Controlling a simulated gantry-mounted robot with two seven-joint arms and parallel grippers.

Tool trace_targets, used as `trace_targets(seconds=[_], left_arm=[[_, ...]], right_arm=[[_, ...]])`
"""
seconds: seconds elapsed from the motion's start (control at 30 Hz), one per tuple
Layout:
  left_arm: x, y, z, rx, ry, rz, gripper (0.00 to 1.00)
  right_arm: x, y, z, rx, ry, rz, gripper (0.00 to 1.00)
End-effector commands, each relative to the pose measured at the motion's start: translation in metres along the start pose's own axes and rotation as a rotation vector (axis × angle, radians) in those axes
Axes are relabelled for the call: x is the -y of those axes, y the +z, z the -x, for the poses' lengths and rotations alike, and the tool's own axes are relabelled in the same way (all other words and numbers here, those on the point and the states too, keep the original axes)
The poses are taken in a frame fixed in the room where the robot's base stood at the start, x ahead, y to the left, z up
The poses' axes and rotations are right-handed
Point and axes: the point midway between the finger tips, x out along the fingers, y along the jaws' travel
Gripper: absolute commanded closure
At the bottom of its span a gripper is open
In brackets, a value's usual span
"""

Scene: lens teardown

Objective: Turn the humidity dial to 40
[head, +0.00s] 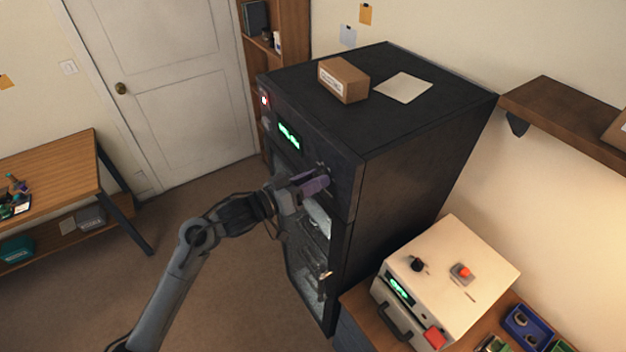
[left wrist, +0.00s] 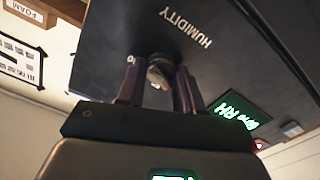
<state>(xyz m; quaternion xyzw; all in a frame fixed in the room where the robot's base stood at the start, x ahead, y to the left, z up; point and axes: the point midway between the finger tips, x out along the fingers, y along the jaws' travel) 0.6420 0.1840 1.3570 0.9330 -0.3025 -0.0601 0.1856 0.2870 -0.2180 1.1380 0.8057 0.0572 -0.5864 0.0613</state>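The humidity dial (left wrist: 160,72) is a small round knob on the dark front panel of the tall black cabinet (head: 420,140). The word HUMIDITY is printed beside it in the left wrist view. My left gripper (head: 318,181) is at the panel, with its purple fingers on either side of the dial. My right gripper is out of view.
A cardboard box (head: 344,80) and a pale sheet (head: 404,87) lie on the cabinet top. A cream instrument (head: 455,270) stands on a bench at the lower right. A wooden table (head: 50,165) is at the left. The floor between is clear.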

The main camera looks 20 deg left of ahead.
Motion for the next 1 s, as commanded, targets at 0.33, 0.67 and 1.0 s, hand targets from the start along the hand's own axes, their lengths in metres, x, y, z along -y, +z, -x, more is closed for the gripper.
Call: trace_targets(seconds=[0.33,0.67,1.0], left_arm=[[0.000,0.000,0.000,0.001,0.000,-0.024,0.95],[0.000,0.001,0.000,0.001,0.001,-0.200,0.95],[0.000,0.002,0.000,0.001,0.001,-0.513,0.95]], right_arm=[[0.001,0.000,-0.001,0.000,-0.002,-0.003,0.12],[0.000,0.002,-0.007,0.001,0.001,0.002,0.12],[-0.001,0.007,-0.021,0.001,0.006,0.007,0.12]])
